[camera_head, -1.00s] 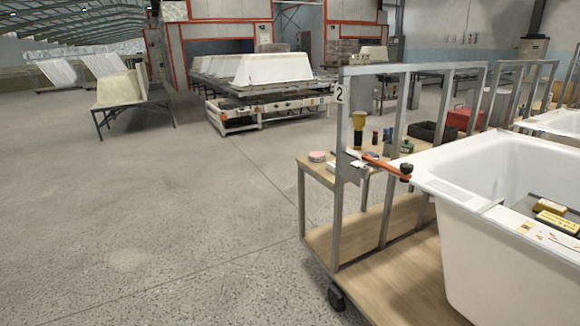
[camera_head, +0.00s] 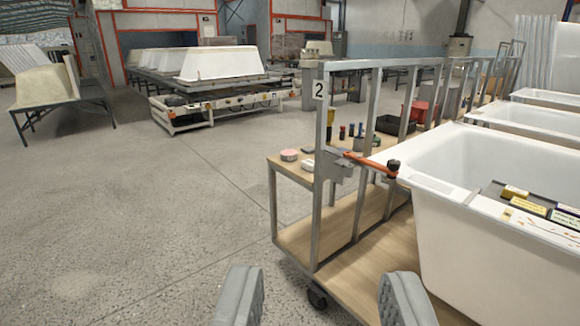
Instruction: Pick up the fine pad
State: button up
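My gripper (camera_head: 320,272) shows at the bottom of the view, its two grey fingers wide apart with nothing between them. It is well short of the white bathtub shell (camera_head: 455,240) at right. A dark tray (camera_head: 490,191) lies in or across that tub. On it are small labelled blocks: a yellow one (camera_head: 515,192), a pale yellow one (camera_head: 528,207) and another pale one (camera_head: 565,217) near the right edge. Their labels are too small to read, so I cannot tell which is the fine pad. A pinkish round item (camera_head: 289,155) lies on the bench behind the cart.
The tub stands on a wheeled cart with a metal frame (camera_head: 318,180) marked 2. An orange-handled tool (camera_head: 365,161) sticks out from the frame. Open concrete floor (camera_head: 150,220) lies left.

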aim_at(307, 165)
jog(key=i+j, duration=0.1)
jog(key=i, duration=1.05)
jog(key=i+j+z, duration=0.1)
jog(key=i+j, duration=0.25)
jog(key=i+j+z, duration=0.1)
jog(key=i+j, duration=0.25)
jog(key=i+j+z, duration=0.1)
jog(key=i+j, duration=0.2)
jog(key=j, duration=0.2)
jog(key=i+j+z, duration=0.15)
jog(key=i+j, duration=0.15)
jog(key=j, duration=0.2)
